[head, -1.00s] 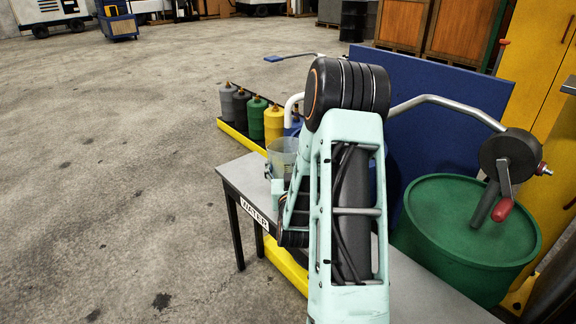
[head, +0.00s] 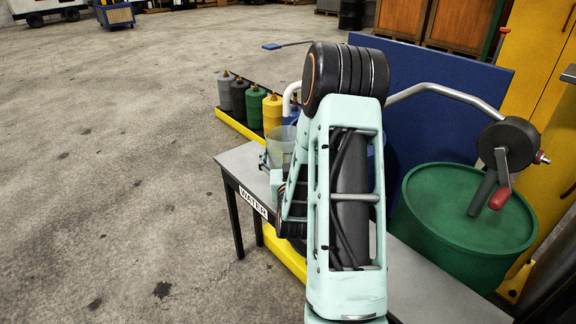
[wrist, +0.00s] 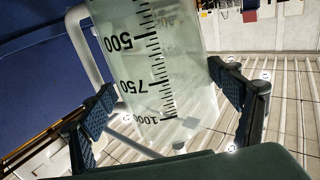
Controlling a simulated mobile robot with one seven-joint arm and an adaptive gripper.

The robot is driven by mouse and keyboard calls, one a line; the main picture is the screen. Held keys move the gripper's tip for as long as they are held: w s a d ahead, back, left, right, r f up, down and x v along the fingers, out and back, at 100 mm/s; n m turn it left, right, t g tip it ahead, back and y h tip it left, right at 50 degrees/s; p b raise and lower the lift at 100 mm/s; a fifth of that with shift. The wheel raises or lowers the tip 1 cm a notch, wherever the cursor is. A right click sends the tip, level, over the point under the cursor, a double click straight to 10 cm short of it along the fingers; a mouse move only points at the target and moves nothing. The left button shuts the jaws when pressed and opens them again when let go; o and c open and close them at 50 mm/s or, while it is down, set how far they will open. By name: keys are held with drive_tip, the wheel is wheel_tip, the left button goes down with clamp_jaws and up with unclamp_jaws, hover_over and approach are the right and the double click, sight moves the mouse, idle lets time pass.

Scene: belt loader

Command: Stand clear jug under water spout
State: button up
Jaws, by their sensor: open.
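The clear jug (head: 280,148) stands at the far end of the grey table marked WATER, partly hidden behind my arm in the head view. In the wrist view the jug (wrist: 160,70) fills the middle, with black marks 500, 750 and 1000. My gripper (wrist: 168,104) is open, one finger on each side of the jug, with a visible gap at least on the left.
The table (head: 238,157) runs toward the front right. Several coloured bottles (head: 254,105) stand in a yellow tray behind the jug. A green drum (head: 465,215) with a crank pump stands at right, before a blue panel (head: 430,95). The floor at left is clear.

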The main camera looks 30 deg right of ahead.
drive_tip(key=v, duration=0.2)
drive_tip(key=p+v, duration=0.1)
drive_tip(key=v, duration=0.5)
drive_tip(key=shift+s+a+r+p, duration=0.15)
drive_tip(key=shift+s+r+p, duration=0.1)
drive_tip(key=shift+p, duration=0.15)
drive_tip(key=shift+p+v, duration=1.2)
drive_tip(key=shift+p, duration=1.6)
drive_tip(key=shift+f, duration=0.25)
